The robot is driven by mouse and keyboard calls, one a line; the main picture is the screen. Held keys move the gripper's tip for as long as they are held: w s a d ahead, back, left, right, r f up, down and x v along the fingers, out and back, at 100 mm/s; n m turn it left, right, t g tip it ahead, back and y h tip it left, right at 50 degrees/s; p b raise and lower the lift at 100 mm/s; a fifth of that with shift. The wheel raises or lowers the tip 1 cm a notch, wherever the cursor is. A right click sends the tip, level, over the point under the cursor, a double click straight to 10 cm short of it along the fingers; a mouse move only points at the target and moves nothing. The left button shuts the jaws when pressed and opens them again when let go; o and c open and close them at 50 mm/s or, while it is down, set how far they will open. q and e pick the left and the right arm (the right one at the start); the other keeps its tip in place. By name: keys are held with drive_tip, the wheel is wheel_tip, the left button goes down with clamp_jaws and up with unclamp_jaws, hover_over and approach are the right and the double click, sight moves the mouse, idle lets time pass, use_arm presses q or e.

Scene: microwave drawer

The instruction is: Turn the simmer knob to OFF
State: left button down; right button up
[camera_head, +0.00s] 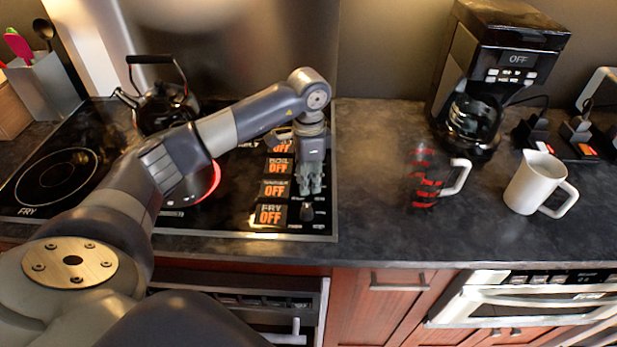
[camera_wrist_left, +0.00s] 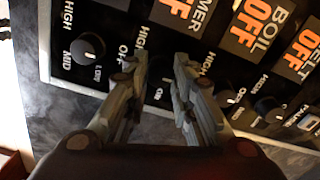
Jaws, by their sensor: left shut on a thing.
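The cooktop's control strip runs along its right edge, with a column of orange OFF displays and a knob beside each. The simmer display (camera_wrist_left: 180,10) reads OFF in the left wrist view; it also shows in the head view (camera_head: 275,190). My left gripper (camera_head: 311,188) points down over the simmer row. In the left wrist view its fingers (camera_wrist_left: 160,80) are closed in around the simmer knob, which is mostly hidden between them, so its pointer cannot be read. The fry knob (camera_wrist_left: 88,46) stands free to the left of the fingers. My right gripper is out of view.
A burner (camera_head: 210,185) glows red, partly behind my arm. A black kettle (camera_head: 160,100) stands at the back. Other knobs (camera_wrist_left: 268,108) sit close to my fingers. A glass cup with red marks (camera_head: 424,180), a white mug (camera_head: 538,183) and a coffee maker (camera_head: 495,75) stand right.

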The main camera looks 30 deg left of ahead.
use_arm(q)
drive_tip(key=shift+w+a+r, duration=0.1)
drive_tip(key=shift+w+r, duration=0.05)
drive_tip(key=shift+r, duration=0.05)
drive_tip(key=c, duration=1.4)
unclamp_jaws()
drive_tip(key=shift+o, duration=0.3)
drive_tip(key=shift+f, duration=0.1)
wheel_tip(320, 180, up, 12)
